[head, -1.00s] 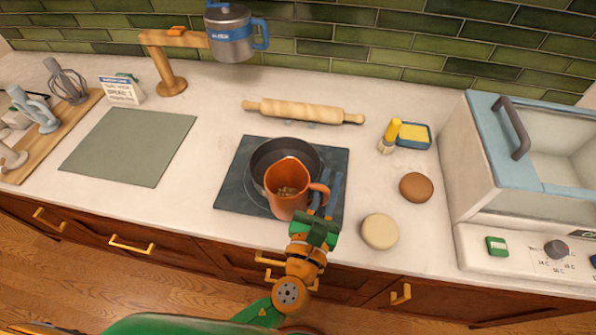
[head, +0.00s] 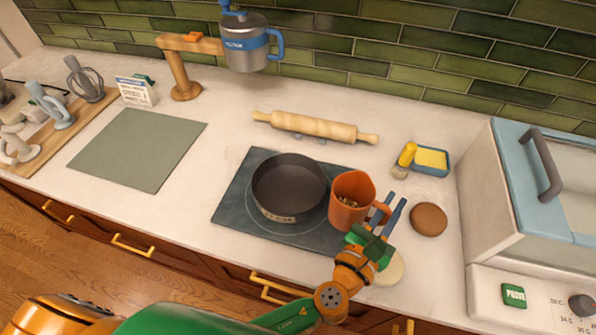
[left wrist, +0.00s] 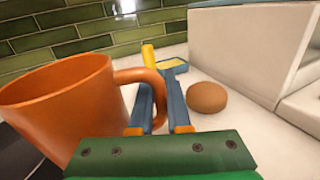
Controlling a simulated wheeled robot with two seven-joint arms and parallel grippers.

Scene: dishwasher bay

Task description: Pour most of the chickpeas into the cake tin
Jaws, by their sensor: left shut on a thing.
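The orange jug (head: 351,207) is held near upright just right of the cake tin, over the right part of the dark mat. My left gripper (head: 380,216) is shut on the jug's handle. In the left wrist view the jug (left wrist: 58,105) fills the left side and its handle passes between the blue fingers (left wrist: 160,108); the jug's inside is hidden there. My right gripper is not in view.
The dark mat (head: 235,200) lies under the tin. A rolling pin (head: 315,126) lies behind. A brown round object (head: 428,219), a pale round one (head: 390,270) and a yellow sponge in a dish (head: 432,160) are to the right, before a blue-and-white appliance (head: 510,180). A grey-green board (head: 138,150) lies left.

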